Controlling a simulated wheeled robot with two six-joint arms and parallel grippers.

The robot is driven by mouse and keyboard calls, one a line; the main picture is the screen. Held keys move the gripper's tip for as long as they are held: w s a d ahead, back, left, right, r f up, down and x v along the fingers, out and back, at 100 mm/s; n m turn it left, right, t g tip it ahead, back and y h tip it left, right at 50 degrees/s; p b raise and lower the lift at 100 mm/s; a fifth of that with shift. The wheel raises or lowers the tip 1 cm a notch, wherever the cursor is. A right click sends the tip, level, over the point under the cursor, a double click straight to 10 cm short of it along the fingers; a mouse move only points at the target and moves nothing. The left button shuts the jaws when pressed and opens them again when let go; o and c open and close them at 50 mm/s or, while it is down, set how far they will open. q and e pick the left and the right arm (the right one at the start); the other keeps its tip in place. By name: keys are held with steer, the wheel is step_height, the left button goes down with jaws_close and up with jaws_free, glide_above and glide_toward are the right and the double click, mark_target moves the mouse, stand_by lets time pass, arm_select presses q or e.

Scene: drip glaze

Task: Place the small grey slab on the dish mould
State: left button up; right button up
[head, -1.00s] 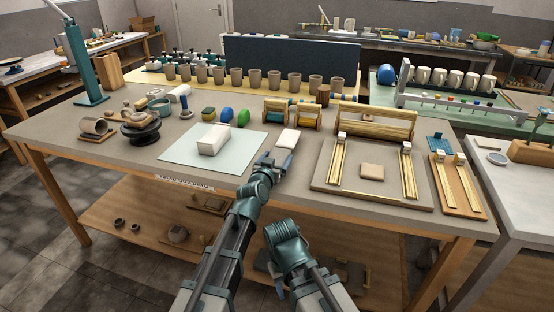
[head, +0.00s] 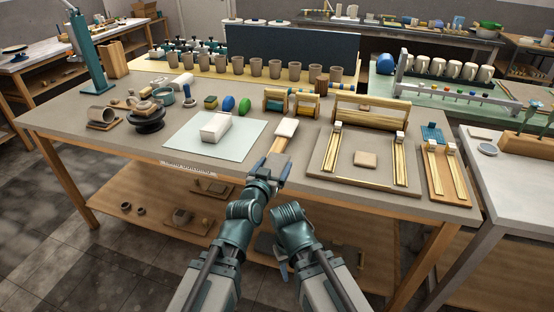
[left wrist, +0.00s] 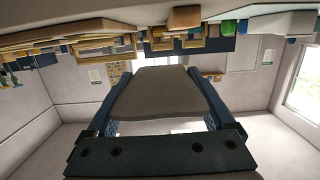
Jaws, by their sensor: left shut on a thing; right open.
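My left gripper (head: 273,170) reaches over the front edge of the main table, shut on the small grey slab. In the left wrist view the grey-brown slab (left wrist: 168,90) lies flat between the two blue fingers. In the head view only a little of the slab shows past the fingers. A larger white block (head: 214,127) sits on a pale mat (head: 185,145) to the left. I cannot tell for certain which thing is the dish mould. My right gripper (head: 283,269) is low, in front of the table, empty and open.
A board (head: 325,165) with two brass rails and a tan square (head: 366,159) lies right of my left gripper. Wooden roller stands (head: 304,106) are behind. A dark turntable (head: 146,123) stands at left. A row of cups (head: 255,68) lines the back.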

mark_target(274, 167)
arm_select(q)
steer(key=shift+s+r, duration=0.1)
steer(key=shift+s, duration=0.2)
step_height(274, 167, up, 12)
steer(key=p, duration=1.2)
step_height(274, 167, down, 12)
steer(key=b, duration=1.2)
steer(key=shift+f, duration=0.2)
steer(key=shift+r, duration=0.15)
steer(key=shift+w, duration=0.1)
